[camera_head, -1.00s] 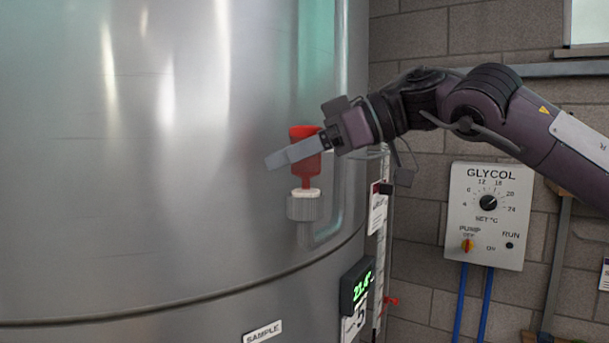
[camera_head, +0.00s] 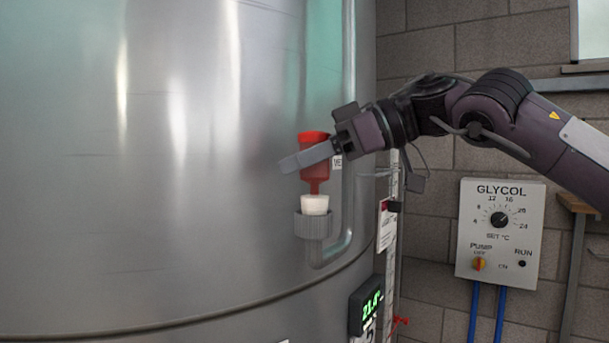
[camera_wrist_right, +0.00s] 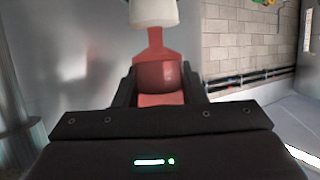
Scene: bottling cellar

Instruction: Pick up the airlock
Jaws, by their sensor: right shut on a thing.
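The airlock (camera_head: 315,179) has a red body and a white bung (camera_head: 315,204) at its lower end. It stands upright in front of the steel tank. My right gripper (camera_head: 304,158) comes in from the right and is shut on the red body. In the right wrist view the airlock (camera_wrist_right: 160,75) sits between the two dark fingers, its white bung at the top edge. The bung shows above the grey ribbed fitting (camera_head: 313,226); I cannot tell whether its lower end is still inside. My left gripper is not in view.
The big steel tank (camera_head: 150,180) fills the left. A bent pipe (camera_head: 345,240) runs close beside the fitting. A digital display (camera_head: 367,304) sits below right, and the glycol control box (camera_head: 500,232) hangs on the block wall. Left of the gripper the tank front is clear.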

